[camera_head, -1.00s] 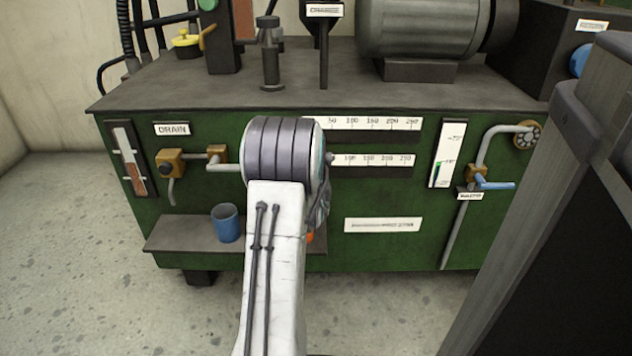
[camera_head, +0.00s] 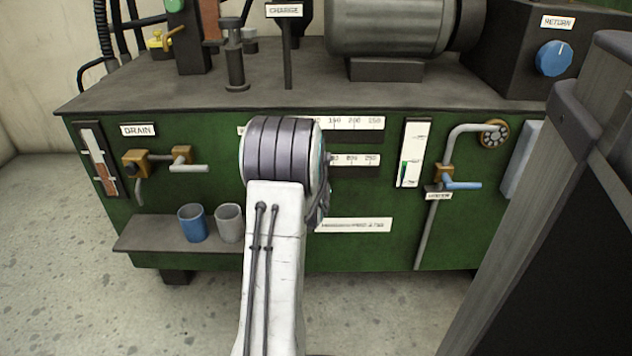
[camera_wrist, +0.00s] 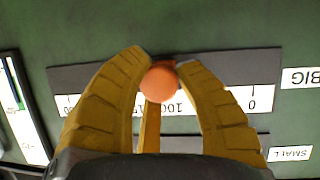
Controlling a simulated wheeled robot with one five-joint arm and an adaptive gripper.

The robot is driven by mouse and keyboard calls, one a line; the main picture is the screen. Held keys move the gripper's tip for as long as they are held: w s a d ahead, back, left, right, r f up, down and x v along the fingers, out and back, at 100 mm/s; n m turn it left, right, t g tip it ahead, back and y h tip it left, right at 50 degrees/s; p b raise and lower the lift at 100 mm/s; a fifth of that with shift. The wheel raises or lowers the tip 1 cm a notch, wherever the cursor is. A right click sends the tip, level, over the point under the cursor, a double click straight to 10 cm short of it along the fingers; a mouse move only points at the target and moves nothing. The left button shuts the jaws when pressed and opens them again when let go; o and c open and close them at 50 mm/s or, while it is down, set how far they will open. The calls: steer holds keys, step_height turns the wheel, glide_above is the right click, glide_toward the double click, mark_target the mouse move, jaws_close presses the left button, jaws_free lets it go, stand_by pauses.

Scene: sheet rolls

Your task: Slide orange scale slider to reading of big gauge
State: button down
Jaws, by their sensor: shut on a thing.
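The orange slider knob (camera_wrist: 158,84) sits on the upper scale (camera_wrist: 210,98), beside the BIG label (camera_wrist: 301,77) in the wrist view. It is just left of the 100 mark, with 0 to the right. My gripper (camera_wrist: 160,80) has its yellow fingers closed around the knob. In the head view my arm hides the knob and part of the upper scale (camera_head: 350,123). A gauge with a green column (camera_head: 410,155) is right of the scales. A gauge with a red-brown column (camera_head: 98,160) is at the far left. I cannot tell which is the big gauge.
The lower scale (camera_head: 355,159) sits below, with the SMALL label (camera_wrist: 290,153). A blue-handled valve (camera_head: 460,184) is on the right. A blue mug (camera_head: 192,223) and a grey mug (camera_head: 229,222) stand on the low shelf (camera_head: 150,235).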

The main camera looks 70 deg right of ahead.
steer(key=shift+w, duration=0.1)
steer(key=c, duration=0.9)
jaws_free()
steer(key=shift+o, duration=0.2)
steer(key=shift+a, duration=0.15)
steer(key=v, duration=1.2)
steer(key=shift+w, duration=0.1)
